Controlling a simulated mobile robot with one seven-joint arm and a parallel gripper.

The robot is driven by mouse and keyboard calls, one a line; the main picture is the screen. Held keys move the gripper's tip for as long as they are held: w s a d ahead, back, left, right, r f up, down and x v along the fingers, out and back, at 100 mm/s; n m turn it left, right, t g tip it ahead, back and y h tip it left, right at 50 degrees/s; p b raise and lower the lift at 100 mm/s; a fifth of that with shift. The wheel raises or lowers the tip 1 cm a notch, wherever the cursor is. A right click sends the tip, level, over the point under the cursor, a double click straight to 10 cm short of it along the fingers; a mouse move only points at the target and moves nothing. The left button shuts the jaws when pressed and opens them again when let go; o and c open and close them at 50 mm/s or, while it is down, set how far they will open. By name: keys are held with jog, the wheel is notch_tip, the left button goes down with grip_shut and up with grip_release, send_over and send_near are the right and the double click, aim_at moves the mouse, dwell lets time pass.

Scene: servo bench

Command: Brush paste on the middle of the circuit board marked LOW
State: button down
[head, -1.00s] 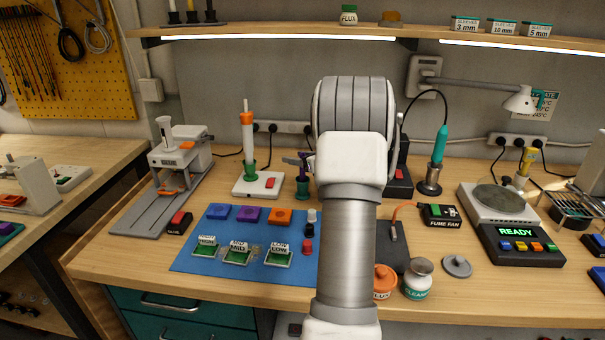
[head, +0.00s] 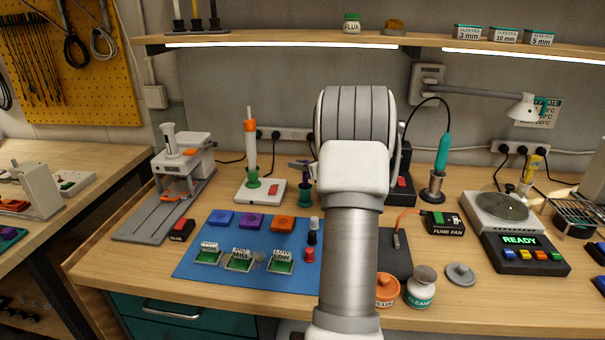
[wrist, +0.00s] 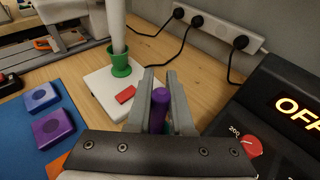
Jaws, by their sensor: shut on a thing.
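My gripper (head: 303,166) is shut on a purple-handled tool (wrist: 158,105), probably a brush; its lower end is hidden. In the head view the gripper is over a small dark green cup (head: 305,192); I cannot tell whether the tool is still inside it. The circuit board marked LOW (head: 280,266) lies on the blue mat, rightmost in the row of boards, with its label standing at its back. An orange lidded pot (head: 387,292), its label partly reading as flux, stands at the front, partly behind my arm.
Boards marked MID (head: 239,265) and HIGH (head: 207,259) lie beside it on the blue mat (head: 190,270). Blue, purple and orange blocks sit behind them. A white stand (head: 247,190) with a tall stick is left of the gripper. A white cleaner jar (head: 421,291) stands front right.

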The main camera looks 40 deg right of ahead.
notch_tip(320, 180, up, 17)
jog(key=p, duration=0.7)
jog(key=c, duration=1.5)
grip_release()
grip_shut()
jog(key=shift+s+a, duration=0.1)
jog(key=shift+s, duration=0.05)
